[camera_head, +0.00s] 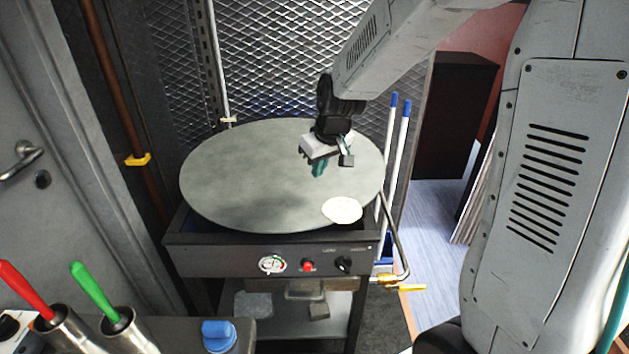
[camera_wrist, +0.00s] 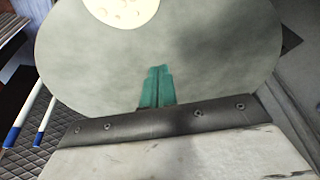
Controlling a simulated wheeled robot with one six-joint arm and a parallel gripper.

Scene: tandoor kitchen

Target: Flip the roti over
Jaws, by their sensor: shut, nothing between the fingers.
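The roti (camera_head: 342,210) is a pale, round flatbread lying flat near the front right edge of the large grey round griddle (camera_head: 230,180). In the wrist view the roti (camera_wrist: 122,8) shows at the top, partly cut off by the frame, with light spots on its face. My gripper (camera_head: 319,169) is above the griddle, behind the roti and a little to its left in the head view. Its teal fingers are together and empty, and they also show in the wrist view (camera_wrist: 157,87). The roti is apart from the fingers.
The griddle sits on a dark stand with a gauge, a red button and a knob (camera_head: 344,264). Blue-tipped white poles (camera_head: 397,150) stand at its right. Red-handled (camera_head: 25,288) and green-handled (camera_head: 92,288) tools stand in metal holders at front left. A mesh wall is behind.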

